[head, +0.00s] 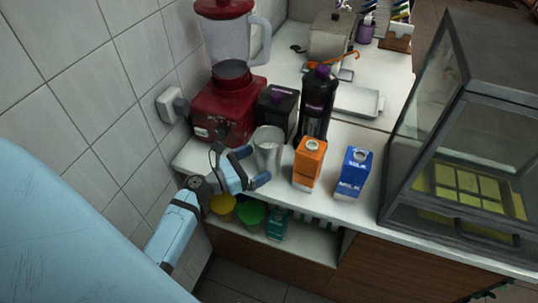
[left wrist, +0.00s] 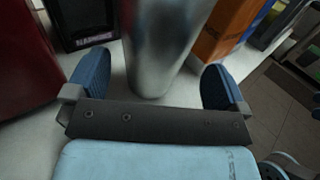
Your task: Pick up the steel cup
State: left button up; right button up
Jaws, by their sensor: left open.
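The steel cup (head: 268,150) stands upright on the white counter in the head view, just left of the orange carton. In the left wrist view the steel cup (left wrist: 160,45) fills the upper middle, with its base near the gripper. My left gripper (head: 253,166) is open in front of the cup, and its two blue fingers (left wrist: 158,88) lie to either side of the lower cup. A gap shows between the cup and each finger in the wrist view.
A red blender (head: 225,110), a black box (head: 277,108) and a dark bottle (head: 317,105) stand behind the cup. An orange carton (head: 308,165) and a blue milk carton (head: 353,175) stand right. A glass case (head: 450,215) is farther right. Colored containers (head: 250,214) sit on the shelf below.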

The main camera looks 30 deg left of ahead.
aim_at(269, 155)
pick_arm(q)
jog(key=x, duration=0.5)
jog(key=shift+w+a+p, duration=0.1)
jog(key=shift+a+p, duration=0.15)
jog(key=shift+p, duration=0.1)
jog(key=c, duration=1)
jog(key=shift+c, duration=0.7)
jog(key=shift+r, duration=0.1)
